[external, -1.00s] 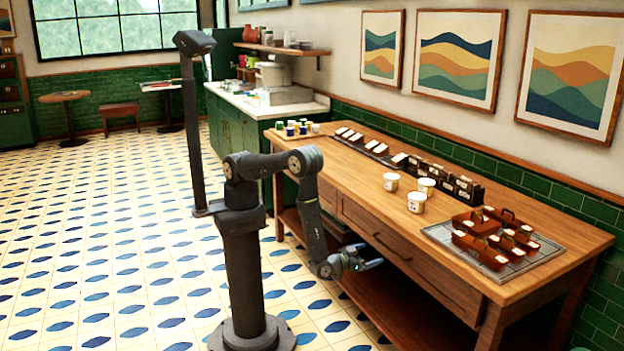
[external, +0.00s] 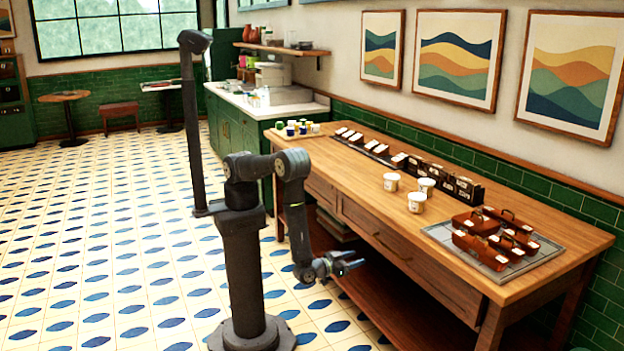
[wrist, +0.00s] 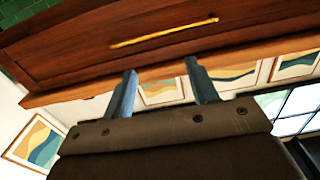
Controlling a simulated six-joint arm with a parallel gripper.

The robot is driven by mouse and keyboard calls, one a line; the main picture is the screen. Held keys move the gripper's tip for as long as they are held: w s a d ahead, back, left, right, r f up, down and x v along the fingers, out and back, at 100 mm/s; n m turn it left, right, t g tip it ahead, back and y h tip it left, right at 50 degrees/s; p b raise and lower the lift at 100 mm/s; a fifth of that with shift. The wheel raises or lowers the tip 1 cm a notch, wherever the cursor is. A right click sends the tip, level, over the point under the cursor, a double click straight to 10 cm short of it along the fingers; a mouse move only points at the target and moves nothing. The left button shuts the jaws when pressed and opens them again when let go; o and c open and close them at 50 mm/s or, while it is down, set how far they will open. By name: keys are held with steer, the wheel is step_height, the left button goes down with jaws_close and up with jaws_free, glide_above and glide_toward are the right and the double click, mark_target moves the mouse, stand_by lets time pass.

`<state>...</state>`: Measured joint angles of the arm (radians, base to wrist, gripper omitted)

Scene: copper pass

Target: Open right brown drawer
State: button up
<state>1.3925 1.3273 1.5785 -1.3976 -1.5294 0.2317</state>
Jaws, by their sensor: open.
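The brown wooden table (external: 345,150) has brown drawer fronts along its near side. The right-hand drawer front (external: 440,277) looks flush with the table frame, so it appears closed. My gripper (external: 357,264) is low in front of the table, below and to the left of that front, apart from it. Its two fingers are spread and empty. In the wrist view the gripper (wrist: 160,80) points toward a brown drawer front (wrist: 95,45) with a long brass handle (wrist: 165,33). The handle lies beyond the fingertips, not between them. I cannot tell which drawer this is.
White cups (external: 416,202), a dark row of holders (external: 430,172) and a grey tray (external: 437,233) with brown boxes stand on the tabletop. A lower shelf (external: 385,302) runs beneath the drawers. The tiled floor (external: 110,260) left of my arm is clear.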

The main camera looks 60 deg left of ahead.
mark_target(382, 243)
steer(key=shift+a+r+n, duration=0.1)
steer(key=shift+r+n, duration=0.05)
steer(key=shift+n, duration=0.35)
steer(key=c, duration=0.7)
steer(key=n, duration=0.3)
steer(key=a+r+n, duration=0.1)
steer(key=n, duration=0.1)
steer(key=shift+s+r+g, duration=0.1)
steer(key=shift+g, duration=0.3)
steer(key=w+n, duration=0.4)
steer(key=w, duration=0.1)
steer(key=w+a+f+n+g, duration=0.1)
steer(key=w+n, duration=0.3)
steer(key=w, duration=0.1)
steer(key=w+a+n, duration=0.1)
steer(key=w+n, duration=0.3)
steer(key=w, duration=0.2)
steer(key=shift+w+a+f+g, duration=0.1)
steer(key=shift+a+f+g, duration=0.05)
steer(key=shift+a+g, duration=0.15)
jaws_close()
